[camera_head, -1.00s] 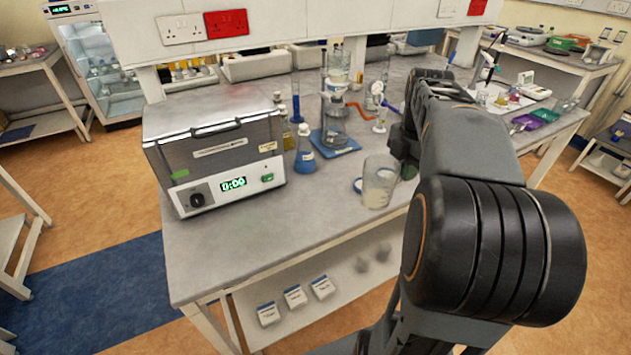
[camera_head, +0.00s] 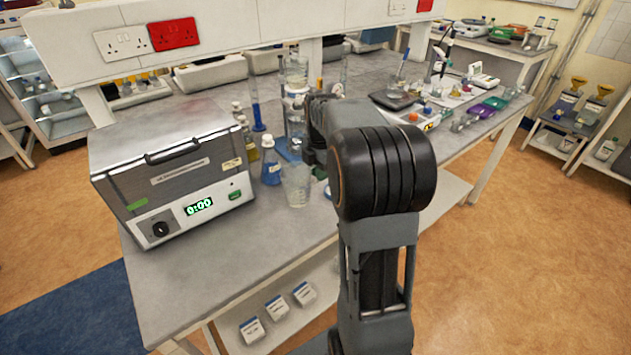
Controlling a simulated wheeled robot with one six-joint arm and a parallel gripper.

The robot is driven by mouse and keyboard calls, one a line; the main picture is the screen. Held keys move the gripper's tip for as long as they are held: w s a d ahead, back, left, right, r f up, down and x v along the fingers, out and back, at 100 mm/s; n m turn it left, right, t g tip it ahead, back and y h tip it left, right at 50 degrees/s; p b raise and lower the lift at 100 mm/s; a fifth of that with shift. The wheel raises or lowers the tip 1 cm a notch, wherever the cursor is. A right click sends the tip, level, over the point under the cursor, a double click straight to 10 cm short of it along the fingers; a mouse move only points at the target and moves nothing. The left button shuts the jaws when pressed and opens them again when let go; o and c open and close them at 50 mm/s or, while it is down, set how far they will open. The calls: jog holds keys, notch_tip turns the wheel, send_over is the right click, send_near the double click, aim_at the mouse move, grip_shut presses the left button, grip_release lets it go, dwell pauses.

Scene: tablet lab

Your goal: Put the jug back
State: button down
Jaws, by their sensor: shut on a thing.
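The jug (camera_head: 297,186) is a clear, tapered plastic vessel. It stands upright in view over the front part of the grey bench (camera_head: 225,246), right of the blue-liquid flask. My gripper (camera_head: 312,165) is at the jug's right side, shut on it. My arm hides most of the gripper, and the fingertips are hard to make out. I cannot tell whether the jug's base touches the bench.
A metal water bath (camera_head: 170,176) reading 0:00 stands left of the jug. A blue-liquid flask (camera_head: 271,172) and several bottles stand close behind it. Purple (camera_head: 482,111) and green trays lie at the bench's right. The front left bench top is clear.

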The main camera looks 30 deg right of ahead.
jog(key=shift+w+a+f, duration=0.1)
jog(key=shift+w+f, duration=0.15)
jog(key=shift+f, duration=0.6)
jog(key=shift+w+a+f, duration=0.15)
jog(key=shift+w+f, duration=0.1)
jog(key=shift+f, duration=0.55)
jog(key=shift+w+a+f, duration=0.1)
jog(key=shift+w+f, duration=0.15)
jog(key=shift+f, duration=0.6)
jog(key=c, duration=1.2)
grip_release()
jog(key=shift+f, duration=0.1)
